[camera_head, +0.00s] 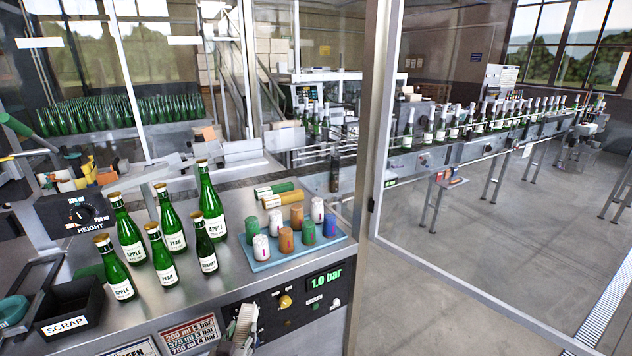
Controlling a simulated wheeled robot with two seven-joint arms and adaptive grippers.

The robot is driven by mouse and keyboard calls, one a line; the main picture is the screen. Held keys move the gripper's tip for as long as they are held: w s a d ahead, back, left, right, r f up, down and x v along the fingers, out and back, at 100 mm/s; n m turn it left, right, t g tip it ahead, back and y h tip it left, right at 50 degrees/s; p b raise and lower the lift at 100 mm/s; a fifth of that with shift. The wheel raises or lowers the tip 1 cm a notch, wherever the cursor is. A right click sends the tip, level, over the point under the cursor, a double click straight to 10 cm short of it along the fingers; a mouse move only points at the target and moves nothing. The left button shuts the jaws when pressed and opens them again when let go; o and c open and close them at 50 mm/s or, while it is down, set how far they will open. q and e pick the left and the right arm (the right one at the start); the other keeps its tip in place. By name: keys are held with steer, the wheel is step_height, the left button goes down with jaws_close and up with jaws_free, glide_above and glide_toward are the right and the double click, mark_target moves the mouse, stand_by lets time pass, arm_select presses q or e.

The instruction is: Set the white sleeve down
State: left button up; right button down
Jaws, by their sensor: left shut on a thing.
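My left gripper (240,330) shows small at the bottom edge, in front of the bench's control panel. It is shut on a pale thing that looks like the white sleeve (247,316); the fingers and the sleeve's outline are hard to make out. Other white sleeves (261,248) stand upright on a blue tray (262,267) on the bench, among orange sleeves (286,239), green sleeves (308,233) and a blue sleeve (330,225). The gripper is below and in front of this tray, apart from it. My right gripper is not in view.
Several green bottles (131,240) stand left of the tray. A green roll (273,189) and a yellow roll (283,197) lie behind it. A black scrap bin (70,308) is at the left front. A metal post (372,150) rises right of the bench. Bare bench lies before the tray.

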arm_select(q)
steer(key=shift+s+a+f, duration=0.15)
steer(key=shift+a+f, duration=0.1)
steer(key=shift+a, duration=0.4)
steer(key=shift+s+a+f, duration=0.15)
steer(key=shift+a+f, duration=0.05)
steer(key=shift+a, duration=0.45)
steer(key=shift+d, duration=0.1)
